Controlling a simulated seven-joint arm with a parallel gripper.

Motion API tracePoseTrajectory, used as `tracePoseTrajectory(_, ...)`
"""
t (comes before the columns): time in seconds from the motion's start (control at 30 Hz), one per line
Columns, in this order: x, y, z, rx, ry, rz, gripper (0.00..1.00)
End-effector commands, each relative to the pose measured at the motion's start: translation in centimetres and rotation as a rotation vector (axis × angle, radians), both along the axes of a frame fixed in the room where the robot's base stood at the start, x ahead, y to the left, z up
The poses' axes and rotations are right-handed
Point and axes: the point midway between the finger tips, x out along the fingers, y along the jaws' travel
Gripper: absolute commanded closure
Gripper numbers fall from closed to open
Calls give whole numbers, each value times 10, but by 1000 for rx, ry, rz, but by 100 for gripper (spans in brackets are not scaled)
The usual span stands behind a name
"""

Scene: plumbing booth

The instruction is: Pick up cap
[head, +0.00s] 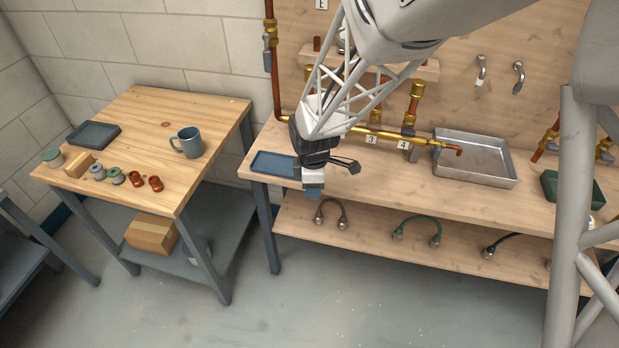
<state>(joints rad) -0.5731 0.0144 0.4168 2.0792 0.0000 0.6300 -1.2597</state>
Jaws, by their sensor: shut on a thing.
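My gripper (313,191) hangs in front of the left front edge of the long workbench, pointing down. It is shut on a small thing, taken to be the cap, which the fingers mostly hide. Only a small blue-grey patch shows at the fingertips, and I cannot tell whether it is the cap or a fingertip. The gripper is next to the blue tray (272,164) on the bench, to its right in the picture.
The left wooden table (150,125) holds a mug (188,142), a dark tray (92,135), a wood block (79,164) and several small fittings (137,180). On the bench are copper pipe with valves (380,132) and a metal pan (475,160). Hoses (330,212) lie on the lower shelf.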

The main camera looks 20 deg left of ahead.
Motion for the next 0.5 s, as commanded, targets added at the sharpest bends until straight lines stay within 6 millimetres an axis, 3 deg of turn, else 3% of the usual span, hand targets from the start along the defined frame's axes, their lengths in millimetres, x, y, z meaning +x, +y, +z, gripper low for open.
tracePoseTrajectory(0.5, -8, -5, 0, 0, 1, 0, 85)
